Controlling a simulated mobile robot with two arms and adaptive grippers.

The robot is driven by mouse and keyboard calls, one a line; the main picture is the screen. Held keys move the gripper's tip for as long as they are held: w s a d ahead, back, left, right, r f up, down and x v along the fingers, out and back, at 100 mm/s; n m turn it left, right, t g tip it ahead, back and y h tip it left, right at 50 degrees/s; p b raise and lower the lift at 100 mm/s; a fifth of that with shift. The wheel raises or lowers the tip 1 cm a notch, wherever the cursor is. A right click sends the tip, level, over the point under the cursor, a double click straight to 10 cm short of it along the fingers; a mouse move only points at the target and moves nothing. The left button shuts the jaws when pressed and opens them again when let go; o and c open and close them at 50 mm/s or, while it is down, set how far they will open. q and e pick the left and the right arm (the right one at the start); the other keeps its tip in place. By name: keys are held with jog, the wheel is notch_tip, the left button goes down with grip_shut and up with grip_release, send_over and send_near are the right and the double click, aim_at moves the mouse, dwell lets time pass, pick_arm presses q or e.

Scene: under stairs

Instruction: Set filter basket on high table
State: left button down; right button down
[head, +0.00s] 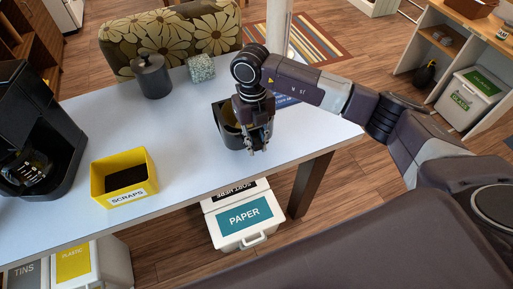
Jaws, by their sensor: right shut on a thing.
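The high table (190,130) has a pale white top and fills the left and middle of the head view. The filter basket (225,133) appears to be the black container with a yellowish inside, at the right part of the table. My right gripper (257,148) points down at its right side and is shut on it. The gripper hides part of the basket. I cannot tell whether the basket's bottom touches the tabletop. My left gripper is not in view.
A black coffee machine (38,125) and a yellow scraps bin (125,179) stand on the left. A grey canister (153,77) and a patterned block (201,68) stand at the back, near a floral chair (172,30). A paper bin (243,219) stands below the front edge.

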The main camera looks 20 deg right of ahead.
aim_at(257, 158)
notch_tip(257, 158, down, 3)
jog(key=shift+f+p, duration=0.2)
jog(key=shift+p, duration=0.2)
jog(key=shift+f, duration=0.2)
jog(key=c, duration=1.8)
grip_release()
jog(key=shift+o, duration=0.2)
jog(key=shift+r, duration=0.1)
